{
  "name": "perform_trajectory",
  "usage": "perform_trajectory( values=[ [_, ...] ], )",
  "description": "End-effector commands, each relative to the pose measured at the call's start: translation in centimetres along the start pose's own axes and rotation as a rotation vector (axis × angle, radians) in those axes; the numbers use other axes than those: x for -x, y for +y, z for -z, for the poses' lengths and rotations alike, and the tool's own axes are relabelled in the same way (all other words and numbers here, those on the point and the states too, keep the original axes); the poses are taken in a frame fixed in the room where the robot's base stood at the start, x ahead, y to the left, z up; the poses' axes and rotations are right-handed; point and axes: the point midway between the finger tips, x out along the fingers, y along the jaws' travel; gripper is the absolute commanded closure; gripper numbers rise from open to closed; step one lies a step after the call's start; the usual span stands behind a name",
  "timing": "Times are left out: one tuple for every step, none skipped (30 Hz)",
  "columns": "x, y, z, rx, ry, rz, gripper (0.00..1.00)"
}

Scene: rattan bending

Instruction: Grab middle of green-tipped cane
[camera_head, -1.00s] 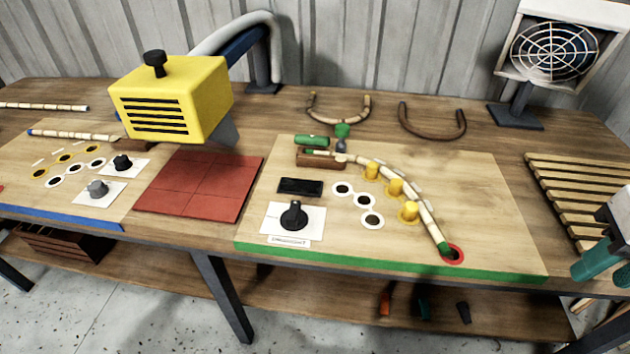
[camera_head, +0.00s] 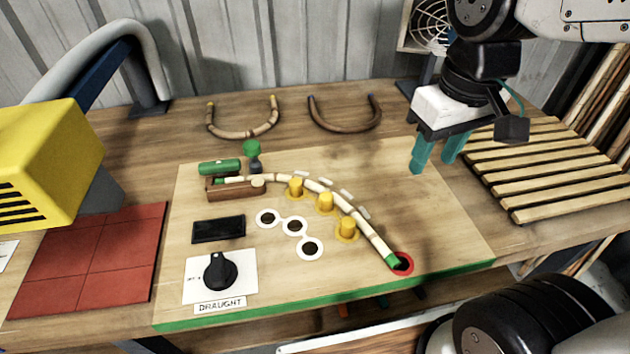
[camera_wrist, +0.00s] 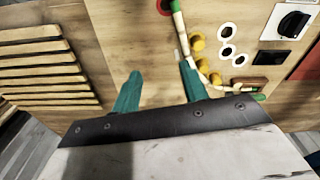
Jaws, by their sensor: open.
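The green-tipped cane (camera_head: 341,202) lies bent in an arc on the green-edged board. It curves around the outer side of several yellow pegs (camera_head: 325,202). Its left end sits at a brown wooden block (camera_head: 236,190), and its green tip lies by a red-ringed hole (camera_head: 403,263). My gripper (camera_head: 433,166) is open and empty, with teal fingers pointing down, to the right of the cane and apart from it. In the wrist view the cane (camera_wrist: 181,30) runs past the right finger of my gripper (camera_wrist: 160,85), partly hidden behind it.
A black dial (camera_head: 220,272) and white-ringed holes (camera_head: 294,227) are on the board's left. A green clamp handle (camera_head: 252,150) stands by the block. Two bent canes (camera_head: 243,132) lie behind. A slatted rack (camera_head: 540,172) is at right; a yellow box (camera_head: 50,165) is at left.

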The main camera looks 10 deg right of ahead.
Motion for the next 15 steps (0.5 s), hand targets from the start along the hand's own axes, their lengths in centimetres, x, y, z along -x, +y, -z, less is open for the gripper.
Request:
perform_trajectory(
  values=[
    [-0.9,-0.5,2.0,0.059,-0.019,0.005,0.56],
    [-1.4,-0.8,3.2,0.095,-0.024,0.007,0.56],
    [-2.1,-1.2,4.8,0.144,-0.03,0.01,0.56],
    [-2.7,-1.6,5.9,0.18,-0.036,0.012,0.56],
    [-3.4,-2.0,7.1,0.217,-0.04,0.014,0.56],
    [-4.3,-2.6,8.5,0.265,-0.046,0.017,0.56],
    [-5.1,-3.2,9.6,0.3,-0.051,0.02,0.56],
    [-5.9,-3.7,10.6,0.336,-0.054,0.022,0.56],
    [-6.9,-4.4,11.8,0.38,-0.06,0.025,0.56],
    [-7.7,-5.0,12.6,0.411,-0.063,0.026,0.56],
    [-8.5,-5.5,13.4,0.441,-0.067,0.028,0.56],
    [-9.5,-6.2,14.3,0.478,-0.071,0.031,0.56],
    [-10.2,-6.7,14.9,0.502,-0.073,0.032,0.56],
    [-10.9,-7.2,15.4,0.525,-0.075,0.034,0.56],
    [-11.6,-7.7,16.0,0.551,-0.078,0.035,0.56]
  ],
)
